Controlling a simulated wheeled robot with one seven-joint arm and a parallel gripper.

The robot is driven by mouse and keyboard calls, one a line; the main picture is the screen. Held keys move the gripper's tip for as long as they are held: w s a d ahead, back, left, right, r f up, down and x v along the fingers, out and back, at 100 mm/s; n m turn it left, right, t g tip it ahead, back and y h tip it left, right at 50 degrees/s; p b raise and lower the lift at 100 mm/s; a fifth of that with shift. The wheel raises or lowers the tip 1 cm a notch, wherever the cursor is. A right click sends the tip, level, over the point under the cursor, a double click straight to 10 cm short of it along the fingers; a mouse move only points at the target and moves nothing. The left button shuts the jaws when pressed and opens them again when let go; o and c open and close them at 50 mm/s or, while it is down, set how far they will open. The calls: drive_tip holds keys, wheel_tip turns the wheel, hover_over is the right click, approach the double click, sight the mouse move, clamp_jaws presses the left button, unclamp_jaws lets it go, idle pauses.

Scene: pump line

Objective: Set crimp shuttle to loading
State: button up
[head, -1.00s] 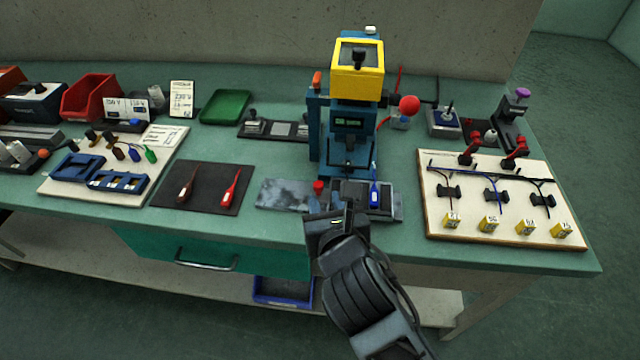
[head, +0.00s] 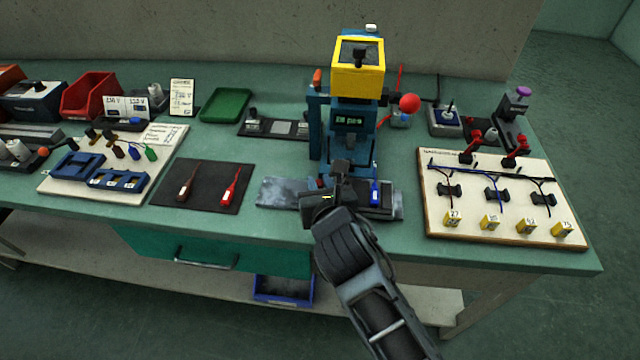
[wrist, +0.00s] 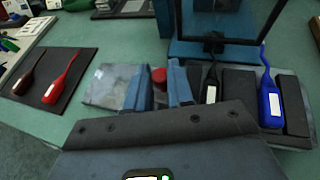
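The crimp shuttle is a dark carriage (head: 390,207) on a grey metal plate (head: 283,192) in front of the blue press (head: 352,128) with its yellow top. A red knob (wrist: 158,77) stands at the carriage's left side; in the head view my gripper hides most of it. A blue-handled piece (wrist: 270,103) and a black-handled piece (wrist: 211,88) lie in the carriage. My gripper (wrist: 159,90) is open, its blue fingers at either side of the knob in the wrist view. A gap seems to remain at each side; contact cannot be told.
A dark mat (head: 205,187) with a brown and a red piece lies left of the plate. A pale board (head: 500,205) with cables and yellow tags lies to the right. The press's red ball lever (head: 410,103) sticks out at its right. The bench's front edge is close below.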

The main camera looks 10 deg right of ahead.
clamp_jaws()
drive_tip(key=w+a, duration=0.1)
drive_tip(key=a, duration=0.3)
drive_tip(key=w+a, duration=0.1)
drive_tip(key=a, duration=0.3)
drive_tip(key=w+a, duration=0.2)
drive_tip(key=a, duration=0.2)
drive_tip(key=shift+a, duration=0.4)
drive_tip(key=shift+o, duration=1.5)
unclamp_jaws()
drive_tip(key=shift+w+a, duration=0.1)
